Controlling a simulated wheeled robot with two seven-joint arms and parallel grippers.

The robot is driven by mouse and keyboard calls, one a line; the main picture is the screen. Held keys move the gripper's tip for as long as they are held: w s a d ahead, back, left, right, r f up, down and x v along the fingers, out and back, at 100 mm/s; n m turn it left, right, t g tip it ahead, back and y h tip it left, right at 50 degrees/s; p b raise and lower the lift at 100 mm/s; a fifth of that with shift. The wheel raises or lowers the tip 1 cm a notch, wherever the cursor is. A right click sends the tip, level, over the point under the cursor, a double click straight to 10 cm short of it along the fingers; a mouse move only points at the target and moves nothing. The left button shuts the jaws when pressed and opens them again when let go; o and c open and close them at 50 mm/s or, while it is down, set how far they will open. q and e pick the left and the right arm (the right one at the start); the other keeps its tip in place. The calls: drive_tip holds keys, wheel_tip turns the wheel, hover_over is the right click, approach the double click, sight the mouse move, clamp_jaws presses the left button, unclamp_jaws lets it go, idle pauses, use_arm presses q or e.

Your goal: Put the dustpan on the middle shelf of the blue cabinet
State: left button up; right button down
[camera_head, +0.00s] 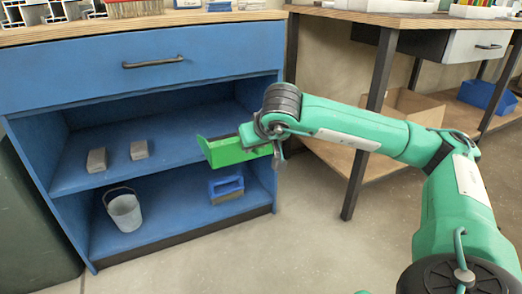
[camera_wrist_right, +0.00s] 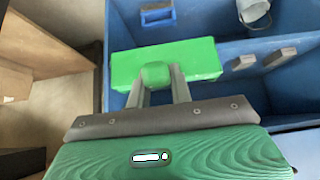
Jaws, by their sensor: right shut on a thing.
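The green dustpan (camera_head: 226,152) is held by its handle in my right gripper (camera_head: 275,147). In the right wrist view, the two fingers (camera_wrist_right: 158,84) close on the handle and the dustpan's flat pan (camera_wrist_right: 205,58) extends beyond them. The blue cabinet (camera_head: 60,75) stands at the left, with its open shelves facing me. Its middle shelf (camera_head: 185,132) carries two small grey blocks on the left; its right part looks bare. In the head view the dustpan overlaps the right side of the cabinet opening, about level with the middle shelf edge. My left gripper is not in view.
A grey bucket (camera_head: 124,212) and a blue open-framed item (camera_head: 226,188) stand on the bottom shelf. Grey blocks (camera_head: 96,160) and (camera_head: 139,150) sit on the middle shelf. The drawer (camera_head: 200,58) above is shut. A workbench with dark legs (camera_head: 368,125) stands at the right.

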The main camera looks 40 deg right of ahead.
drive_tip(key=w+d, duration=0.1)
drive_tip(key=w, duration=0.3)
drive_tip(key=w+d, duration=0.1)
drive_tip(key=w, duration=0.4)
drive_tip(key=w+d+f+b, duration=0.1)
drive_tip(key=w, duration=0.4)
drive_tip(key=shift+w+d, duration=0.1)
drive_tip(key=shift+d, duration=0.05)
drive_tip(key=x, duration=0.1)
drive_tip(key=p+x, duration=0.1)
drive_tip(key=x, duration=0.1)
drive_tip(key=shift+w+d, duration=0.15)
drive_tip(key=shift+w, duration=0.3)
drive_tip(key=shift+x, duration=1.3)
drive_tip(key=shift+w+r, duration=0.1)
drive_tip(key=shift+w, duration=0.1)
